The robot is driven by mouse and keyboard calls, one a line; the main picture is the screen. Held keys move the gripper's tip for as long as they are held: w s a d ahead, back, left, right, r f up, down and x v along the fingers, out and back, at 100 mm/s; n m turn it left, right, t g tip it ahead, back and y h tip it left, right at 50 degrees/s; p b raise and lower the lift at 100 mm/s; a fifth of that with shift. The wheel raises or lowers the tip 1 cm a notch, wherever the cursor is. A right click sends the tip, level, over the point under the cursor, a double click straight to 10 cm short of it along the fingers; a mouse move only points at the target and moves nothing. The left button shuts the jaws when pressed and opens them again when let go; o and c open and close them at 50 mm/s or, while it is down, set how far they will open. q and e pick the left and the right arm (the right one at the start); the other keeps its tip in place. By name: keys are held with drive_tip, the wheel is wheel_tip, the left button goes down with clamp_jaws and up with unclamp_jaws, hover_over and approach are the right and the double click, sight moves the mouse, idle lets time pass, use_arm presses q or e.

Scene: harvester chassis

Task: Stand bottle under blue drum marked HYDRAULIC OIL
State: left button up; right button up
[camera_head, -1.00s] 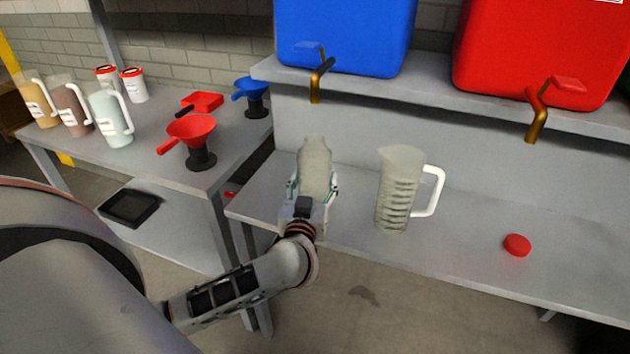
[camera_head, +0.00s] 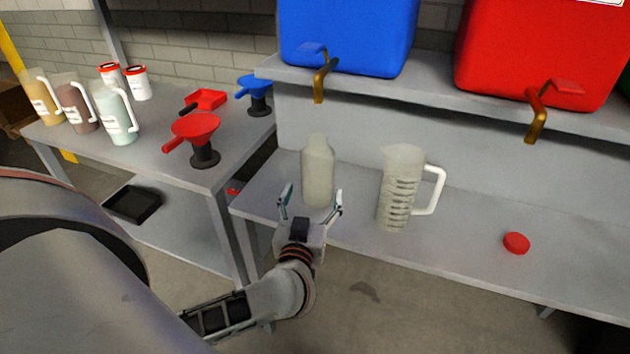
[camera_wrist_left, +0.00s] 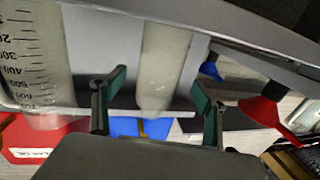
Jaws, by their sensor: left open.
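The pale, translucent bottle (camera_head: 317,170) stands upright on the lower grey shelf, below the blue drum (camera_head: 348,35) and its brass tap (camera_head: 321,80). No HYDRAULIC OIL marking shows on the visible part of the drum. My left gripper (camera_head: 312,203) is open, with its fingers spread on the near side of the bottle. In the left wrist view, the bottle (camera_wrist_left: 163,60) shows between and beyond the spread fingers (camera_wrist_left: 158,92), with gaps on both sides. My right gripper is not in view.
A clear measuring jug (camera_head: 400,188) stands just right of the bottle. A red cap (camera_head: 516,243) lies farther right on the shelf (camera_head: 465,230). A red drum (camera_head: 540,50) is on the upper shelf. Funnels and filled jugs stand on the left table (camera_head: 150,155).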

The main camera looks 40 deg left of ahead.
use_arm(q)
drive_tip(key=v, duration=0.4)
drive_tip(key=shift+s+d, duration=0.1)
drive_tip(key=shift+s, duration=0.1)
drive_tip(key=s+d+r+m+t+h, duration=0.2)
drive_tip(key=d+r+m+t+h, duration=0.25)
drive_tip(key=d, duration=0.25)
drive_tip(key=s+d+f+m+g+h, duration=0.25)
drive_tip(key=d+f+m+h, duration=0.25)
drive_tip(key=d+f+h, duration=0.35)
drive_tip(key=s+a+f+g+y, duration=0.1)
drive_tip(key=s+f+g, duration=0.3)
drive_tip(key=f, duration=0.7)
drive_tip(key=s+a+f+g+y, duration=0.1)
drive_tip(key=s+a+f+g, duration=0.1)
drive_tip(key=s+f, duration=0.5)
wheel_tip(320, 180, down, 4)
drive_tip(key=shift+a+f+g+y, duration=0.25)
drive_tip(key=shift+g+y, duration=0.15)
drive_tip(key=shift+g, duration=0.5)
drive_tip(key=shift+w+p, duration=0.1)
drive_tip(key=shift+p, duration=0.25)
